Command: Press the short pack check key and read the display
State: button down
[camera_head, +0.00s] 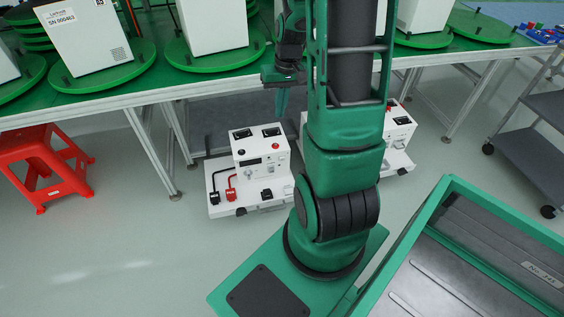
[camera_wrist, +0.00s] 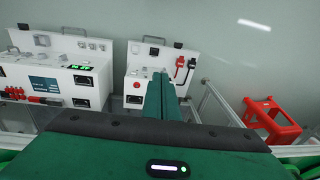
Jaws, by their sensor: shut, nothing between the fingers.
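A white tester (camera_head: 262,157) with a dark display, knobs, a red button and red and black clamps stands below the table; it is also in the wrist view (camera_wrist: 140,62). A second white tester (camera_head: 400,150) is partly hidden behind my arm in the head view. In the wrist view this tester (camera_wrist: 60,52) shows a green lit display (camera_wrist: 80,67), too small to read. My gripper (camera_head: 282,103) is shut and empty, above and in front of the testers; its fingers (camera_wrist: 162,78) cover part of the first tester. I cannot make out which key is the short pack check key.
A green-topped table (camera_head: 150,88) carries white units on green turntables (camera_head: 105,75). A red stool (camera_head: 38,165) stands at the left, and it also shows in the wrist view (camera_wrist: 272,118). A grey cart (camera_head: 545,125) stands right. Open floor lies in front of the testers.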

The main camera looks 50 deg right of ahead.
jog(key=w+d+f+t+y, duration=0.1)
jog(key=w+d+f, duration=0.2)
jog(key=f, duration=0.3)
jog(key=w+d+f, duration=0.2)
jog(key=f, duration=0.4)
jog(key=m+t+h, duration=0.3)
jog(key=m+t, duration=0.4)
jog(key=m, duration=0.4)
send_near(282, 159)
jog(key=s+a+f, duration=0.5)
jog(key=f, duration=0.1)
jog(key=shift+w+f, duration=0.2)
jog(key=shift+w, duration=0.15)
jog(key=w+d, duration=0.4)
jog(key=w, duration=0.3)
jog(key=shift+d, duration=0.25)
jog(key=shift+w, duration=0.2)
jog(key=shift+w+d, duration=0.2)
jog(key=shift+d, duration=0.05)
